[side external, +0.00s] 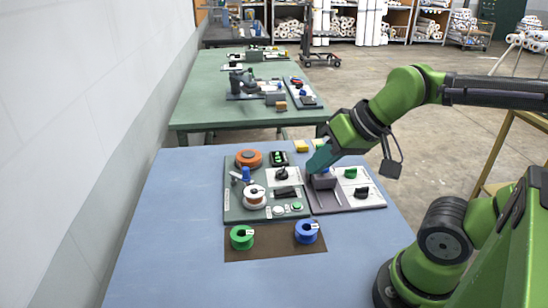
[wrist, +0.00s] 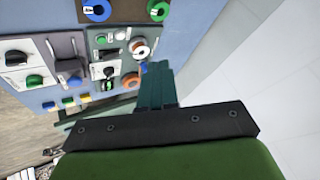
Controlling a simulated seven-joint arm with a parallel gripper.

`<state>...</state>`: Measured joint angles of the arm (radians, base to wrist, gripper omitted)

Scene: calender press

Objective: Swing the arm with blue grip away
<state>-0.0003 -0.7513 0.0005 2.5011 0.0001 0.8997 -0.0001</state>
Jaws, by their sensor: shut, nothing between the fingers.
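A small arm with a blue grip (side external: 246,174) stands on the left green-grey panel, between an orange ring (side external: 248,158) and a white reel with an orange-brown centre (side external: 254,195). In the wrist view, the blue grip (wrist: 144,67) shows just left of my fingertips, partly hidden by them. My gripper (side external: 311,168) is shut and empty, its teal fingers slanting down and left. It is right of the blue grip in the side view, in front of a grey block (side external: 323,181). My gripper (wrist: 158,66) looks close to the blue grip in the wrist view; contact cannot be told.
A green reel (side external: 241,237) and a blue reel (side external: 306,231) lie on a brown mat at the front. The panels carry black knobs, a green knob (side external: 351,173) and buttons. The blue tabletop (side external: 180,235) is clear at left, beside a wall.

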